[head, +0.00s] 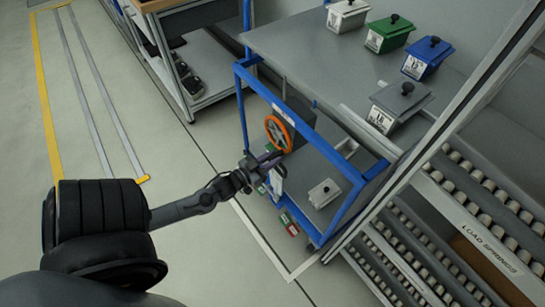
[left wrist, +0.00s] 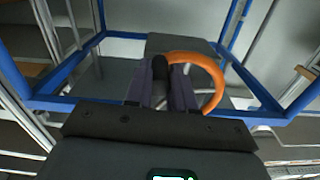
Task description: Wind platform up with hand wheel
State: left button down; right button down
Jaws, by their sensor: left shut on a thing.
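An orange hand wheel (head: 278,133) is mounted on a dark grey box inside a blue-framed lift unit (head: 330,157). My left gripper (head: 268,158) reaches in from the left at the wheel's lower edge. In the left wrist view, my left gripper (left wrist: 172,88) is shut on the wheel's black handle (left wrist: 160,68), and the orange rim (left wrist: 218,78) curves to the right of the fingers. The platform (head: 322,213) appears to be the low grey surface within the blue frame, with a light box (head: 323,193) on it. My right gripper is not in view.
A grey table (head: 310,50) behind holds white, green, blue and grey lidded bins. A roller rack (head: 470,200) labelled "LOAD SPRINGS" stands at the right. Small green and red items (head: 290,224) lie low by the frame. The floor (head: 100,120) at left is clear.

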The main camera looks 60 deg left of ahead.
pick_arm(q)
jog(key=shift+a, duration=0.15)
jog(key=c, duration=1.2)
grip_release()
jog(key=shift+o, duration=1.2)
jog(key=shift+a, duration=0.15)
jog(key=shift+s, duration=0.15)
jog(key=shift+s+d, duration=0.2)
jog(key=s+d+p, duration=0.1)
jog(key=s+p, duration=0.2)
jog(key=s, duration=0.7)
jog(key=shift+d, duration=0.3)
